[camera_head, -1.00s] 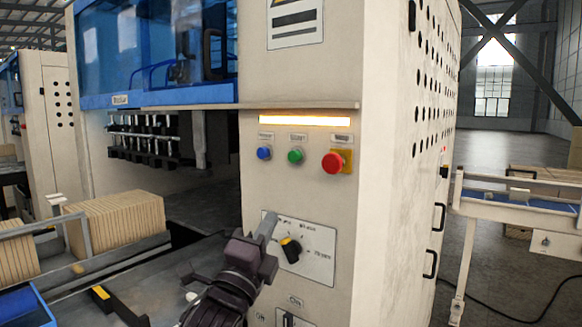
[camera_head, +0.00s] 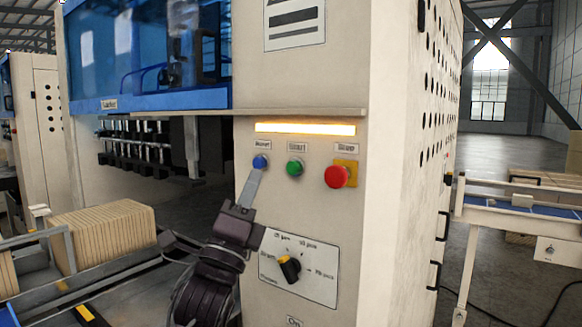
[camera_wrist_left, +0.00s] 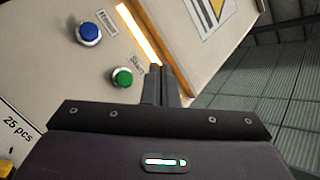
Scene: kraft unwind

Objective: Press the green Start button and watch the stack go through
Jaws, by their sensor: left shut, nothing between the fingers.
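The green Start button (camera_head: 295,167) sits on the machine's front panel between a blue button (camera_head: 260,162) and a red Stop button (camera_head: 337,176) on a yellow plate. My left gripper (camera_head: 254,180) is shut and empty. Its tip shows just below the blue button in the head view, left of and below the green one. In the left wrist view the green button (camera_wrist_left: 122,77) and blue button (camera_wrist_left: 89,33) show left of the fingers (camera_wrist_left: 160,75). The fingers appear apart from the green button. A stack of brown sheets (camera_head: 105,235) stands at the left. My right gripper is not in view.
A selector dial (camera_head: 289,268) with a yellow-marked knob is on the panel below the buttons. An amber light strip (camera_head: 305,129) glows above them. A conveyor (camera_head: 520,205) with a blue belt stands at the right. Open floor lies behind it.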

